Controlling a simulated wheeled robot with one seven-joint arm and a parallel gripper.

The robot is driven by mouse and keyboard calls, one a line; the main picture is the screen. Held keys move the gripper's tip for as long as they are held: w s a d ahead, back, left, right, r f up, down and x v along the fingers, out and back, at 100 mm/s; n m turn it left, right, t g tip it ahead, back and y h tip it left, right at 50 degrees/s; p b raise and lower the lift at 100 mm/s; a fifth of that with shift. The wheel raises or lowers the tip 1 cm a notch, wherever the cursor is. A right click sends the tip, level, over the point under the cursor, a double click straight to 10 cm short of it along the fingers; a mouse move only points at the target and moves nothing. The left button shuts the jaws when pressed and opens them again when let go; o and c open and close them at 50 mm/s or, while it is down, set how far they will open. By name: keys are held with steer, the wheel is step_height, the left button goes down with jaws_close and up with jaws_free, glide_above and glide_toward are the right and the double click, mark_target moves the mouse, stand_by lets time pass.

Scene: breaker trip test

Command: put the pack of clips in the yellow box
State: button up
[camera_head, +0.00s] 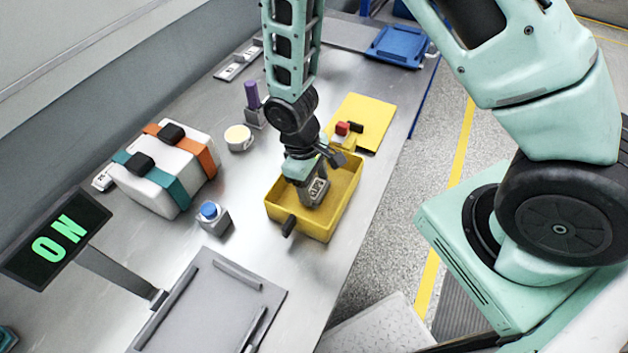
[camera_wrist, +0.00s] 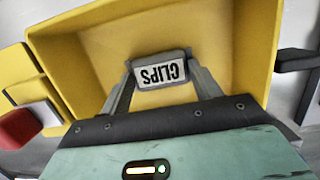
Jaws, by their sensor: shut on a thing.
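The yellow box (camera_head: 313,228) stands open on the metal bench, with black handles at its ends. It also fills much of the wrist view (camera_wrist: 230,45). My gripper (camera_head: 317,190) points down into the box and is shut on the pack of clips. The pack (camera_wrist: 163,72) shows a white label reading "CLIPS", upside down in the wrist view, between the two fingertips. It is inside the box's outline, and I cannot tell whether it touches the floor of the box.
A yellow plate with a red knob (camera_head: 343,128) lies just behind the box. A blue button (camera_head: 209,210), a white case with straps (camera_head: 165,165), an "ON" display (camera_head: 58,240) and a grey tray (camera_head: 210,305) are to the left. A blue tray (camera_head: 396,46) is far back.

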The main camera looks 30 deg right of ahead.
steer(key=o, duration=1)
steer(key=b+v, duration=0.1)
steer(key=v, duration=1.1)
steer(key=s+a+r+t+y, duration=0.2)
steer(key=s+a+r, duration=0.2)
steer(key=s+r, duration=0.7)
steer(key=s, duration=0.5)
steer(key=shift+a+r+n, duration=0.15)
steer(key=shift+r+n, duration=0.15)
steer(key=shift+r, duration=0.1)
